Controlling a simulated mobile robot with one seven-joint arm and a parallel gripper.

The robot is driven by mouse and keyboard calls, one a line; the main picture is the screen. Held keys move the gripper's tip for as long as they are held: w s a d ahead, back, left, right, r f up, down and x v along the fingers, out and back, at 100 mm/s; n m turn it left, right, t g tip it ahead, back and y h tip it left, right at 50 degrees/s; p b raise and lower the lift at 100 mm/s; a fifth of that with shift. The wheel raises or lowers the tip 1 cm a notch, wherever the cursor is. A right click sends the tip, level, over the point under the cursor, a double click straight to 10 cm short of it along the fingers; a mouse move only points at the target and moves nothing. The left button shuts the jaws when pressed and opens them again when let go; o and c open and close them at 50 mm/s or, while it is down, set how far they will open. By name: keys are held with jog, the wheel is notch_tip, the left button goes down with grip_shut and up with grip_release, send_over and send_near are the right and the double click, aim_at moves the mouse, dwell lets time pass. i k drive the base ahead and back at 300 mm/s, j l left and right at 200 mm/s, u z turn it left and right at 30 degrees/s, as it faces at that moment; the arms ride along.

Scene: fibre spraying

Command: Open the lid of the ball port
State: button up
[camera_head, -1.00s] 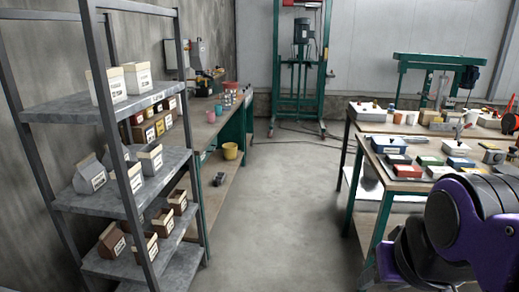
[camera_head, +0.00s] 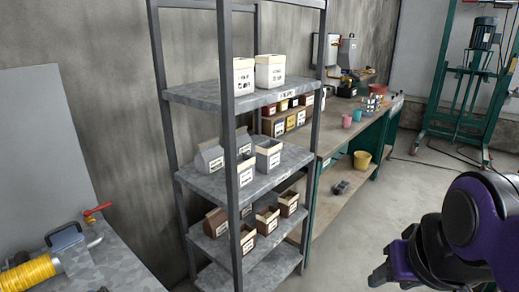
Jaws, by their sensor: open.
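At the lower left stands a grey metal machine top with a dark grey block-shaped cover (camera_head: 66,238). A red lever (camera_head: 97,211) on a brass-coloured fitting sits beside it, and a yellow ribbed hose (camera_head: 28,273) lies in front. Which part is the ball port, and whether the cover is its lid, I cannot tell. The cover appears to be down. My arm (camera_head: 465,225), purple and black, shows at the lower right, far from this machine.
A grey shelf rack (camera_head: 248,183) with several boxes stands between the machine and my arm. A workbench (camera_head: 340,135) runs behind it along the wall, with a yellow bucket (camera_head: 362,161) beneath. Concrete floor (camera_head: 375,215) is clear in the middle right.

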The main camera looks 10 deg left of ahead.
aim_at(57, 242)
jog(key=i+u, duration=0.15)
jog(key=u, duration=0.25)
jog(key=i+u, duration=0.1)
jog(key=u, duration=0.35)
jog(key=i+l+u, duration=0.1)
jog(key=u, duration=0.3)
jog(key=l, duration=0.1)
